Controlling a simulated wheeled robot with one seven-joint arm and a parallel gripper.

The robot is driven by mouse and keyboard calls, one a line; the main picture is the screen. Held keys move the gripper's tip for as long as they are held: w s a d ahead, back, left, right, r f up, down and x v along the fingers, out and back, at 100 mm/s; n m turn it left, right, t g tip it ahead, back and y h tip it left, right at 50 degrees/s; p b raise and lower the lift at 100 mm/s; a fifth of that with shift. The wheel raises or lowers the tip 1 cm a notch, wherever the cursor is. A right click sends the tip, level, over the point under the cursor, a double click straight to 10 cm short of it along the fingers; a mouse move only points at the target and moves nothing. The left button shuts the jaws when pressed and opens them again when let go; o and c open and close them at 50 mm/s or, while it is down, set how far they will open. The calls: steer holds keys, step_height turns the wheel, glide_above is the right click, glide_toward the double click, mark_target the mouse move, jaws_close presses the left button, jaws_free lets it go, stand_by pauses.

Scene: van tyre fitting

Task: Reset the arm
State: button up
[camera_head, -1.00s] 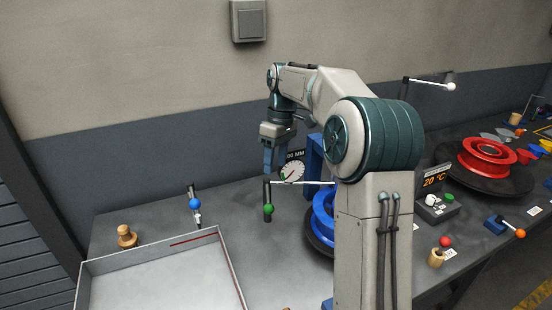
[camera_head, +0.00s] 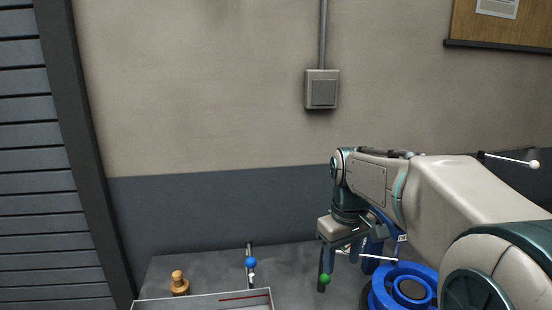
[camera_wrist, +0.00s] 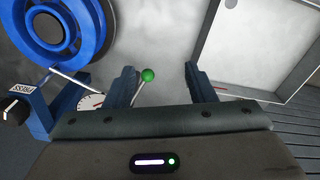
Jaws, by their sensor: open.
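My gripper (camera_head: 350,256) hangs from my bent arm over the grey bench in the head view. Its two blue fingers stand apart with nothing between them; the wrist view also shows the open gripper (camera_wrist: 160,72). A lever with a green knob (camera_head: 324,279) is close to the gripper in the head view. In the wrist view the green knob (camera_wrist: 148,75) appears beside the left finger, beyond the fingertips. I cannot tell the exact distance between them.
A blue wheel rim (camera_head: 385,292) lies right of the gripper, partly behind my arm; a blue press frame (camera_wrist: 40,108) and dial gauge (camera_wrist: 91,101) are near it. A shallow tray (camera_head: 205,303), wooden peg (camera_head: 180,284) and blue-knobbed lever (camera_head: 251,263) are to the left.

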steer(key=s+f+m+t, duration=0.1)
steer(key=s+f+m, duration=0.1)
steer(key=s, duration=0.6)
steer(key=s+f+m+t, duration=0.1)
steer(key=s+f+m, duration=0.2)
steer(key=s, duration=0.5)
steer(key=shift+s+d+f+t, duration=0.35)
steer(key=shift+d+f+t, duration=0.05)
steer(key=shift+f, duration=0.35)
